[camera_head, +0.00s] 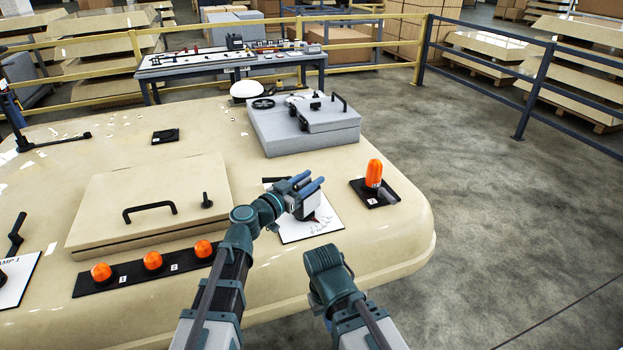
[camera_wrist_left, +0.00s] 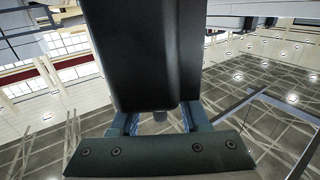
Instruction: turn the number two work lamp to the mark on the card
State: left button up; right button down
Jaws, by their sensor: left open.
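My left gripper (camera_head: 309,184) is open, its two blue fingers over a white card (camera_head: 318,228) with printed marks near the front right of the cream roof. In the left wrist view a large dark block (camera_wrist_left: 148,50), perhaps the lamp's housing, fills the middle and hides the fingertips. The blue fingers show at its lower left and right; I cannot tell whether they touch it. In the head view the number two work lamp is mostly hidden behind my gripper, and its pointing on the card cannot be read. My right arm shows at bottom centre; its gripper is not visible.
An orange beacon (camera_head: 374,174) stands on a black plate right of the card. A black strip (camera_head: 140,274) with orange lamps lies front left. A hatch (camera_head: 110,200) with a black handle and a grey box (camera_head: 300,135) stand on the roof. Lamp 1's card (camera_head: 18,275) is far left.

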pick_arm(q)
jog(key=shift+w+d, duration=0.3)
jog(key=shift+w, duration=0.05)
grip_shut()
